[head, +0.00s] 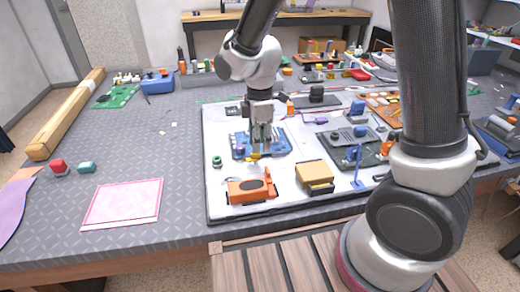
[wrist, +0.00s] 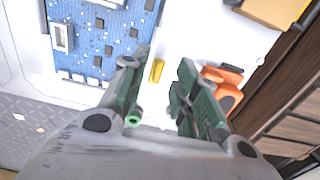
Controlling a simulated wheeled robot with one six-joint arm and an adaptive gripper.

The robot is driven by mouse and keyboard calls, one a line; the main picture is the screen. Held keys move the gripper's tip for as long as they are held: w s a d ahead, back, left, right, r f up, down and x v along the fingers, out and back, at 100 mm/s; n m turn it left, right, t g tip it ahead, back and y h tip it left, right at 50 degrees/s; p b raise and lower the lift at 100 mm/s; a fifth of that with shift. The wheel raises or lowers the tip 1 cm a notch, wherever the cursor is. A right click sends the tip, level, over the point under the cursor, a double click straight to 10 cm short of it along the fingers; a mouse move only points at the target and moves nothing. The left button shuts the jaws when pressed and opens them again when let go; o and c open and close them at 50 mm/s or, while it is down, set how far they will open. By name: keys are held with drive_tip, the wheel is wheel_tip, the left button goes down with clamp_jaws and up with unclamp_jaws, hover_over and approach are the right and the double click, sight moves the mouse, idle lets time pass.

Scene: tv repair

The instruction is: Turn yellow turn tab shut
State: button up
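The yellow turn tab (head: 254,156) is a small piece at the front edge of the blue circuit board (head: 240,147). In the wrist view the yellow turn tab (wrist: 157,70) shows as a short bar on the white surface, beside the blue board (wrist: 92,35). My gripper (head: 262,148) points down over the front of the board, close to the tab. In the wrist view my gripper (wrist: 159,78) has its two fingers apart, with the tab visible in the gap between their tips. The fingers do not appear to touch it. The exact height above it is unclear.
An orange device (head: 250,189) lies just in front of the tab, and it shows right of the fingers in the wrist view (wrist: 224,85). A yellow-tan box (head: 315,177) and a blue upright clamp (head: 357,165) stand to the right. A green ring (head: 216,161) lies left.

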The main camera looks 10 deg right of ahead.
sight(253, 157)
drive_tip(key=shift+f, duration=1.75)
clamp_jaws()
